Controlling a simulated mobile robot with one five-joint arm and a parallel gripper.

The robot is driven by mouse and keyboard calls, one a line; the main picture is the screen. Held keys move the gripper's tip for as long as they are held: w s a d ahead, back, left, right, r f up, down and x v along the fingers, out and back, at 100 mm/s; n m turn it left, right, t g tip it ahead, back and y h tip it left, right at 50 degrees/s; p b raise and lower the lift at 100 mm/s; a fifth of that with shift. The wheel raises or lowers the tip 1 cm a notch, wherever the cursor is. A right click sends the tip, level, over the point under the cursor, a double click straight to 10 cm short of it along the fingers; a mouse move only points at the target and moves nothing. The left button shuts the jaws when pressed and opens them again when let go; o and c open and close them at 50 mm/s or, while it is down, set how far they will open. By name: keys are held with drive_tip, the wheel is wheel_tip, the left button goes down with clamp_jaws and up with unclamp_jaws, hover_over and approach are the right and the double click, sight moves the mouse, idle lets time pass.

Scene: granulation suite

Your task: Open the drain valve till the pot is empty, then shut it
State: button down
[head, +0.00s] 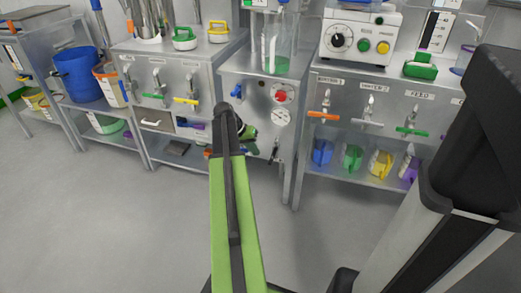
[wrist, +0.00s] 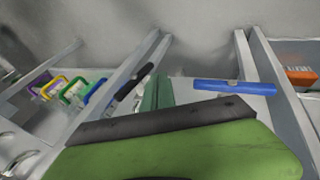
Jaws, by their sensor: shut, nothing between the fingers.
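The pot looks to be the clear vessel (head: 279,52) on top of the middle steel stand, with green liquid in its bottom. A black lever (head: 274,152) points down low on that stand's front; I take it for the drain valve, though no label is readable. A black handle (wrist: 133,82) also shows in the wrist view, just beyond my gripper. My gripper (head: 249,131) is shut and empty in front of the stand, left of the black lever and apart from it. My green arm partly hides the gripper in the head view.
The right bench (head: 350,88) has coloured levers, with several jugs below. A left bench (head: 160,75) holds more levers. The floor (head: 120,220) is clear.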

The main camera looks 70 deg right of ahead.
drive_tip(key=c, duration=2.2)
unclamp_jaws()
drive_tip(key=p+v, duration=0.6)
drive_tip(key=v, duration=0.3)
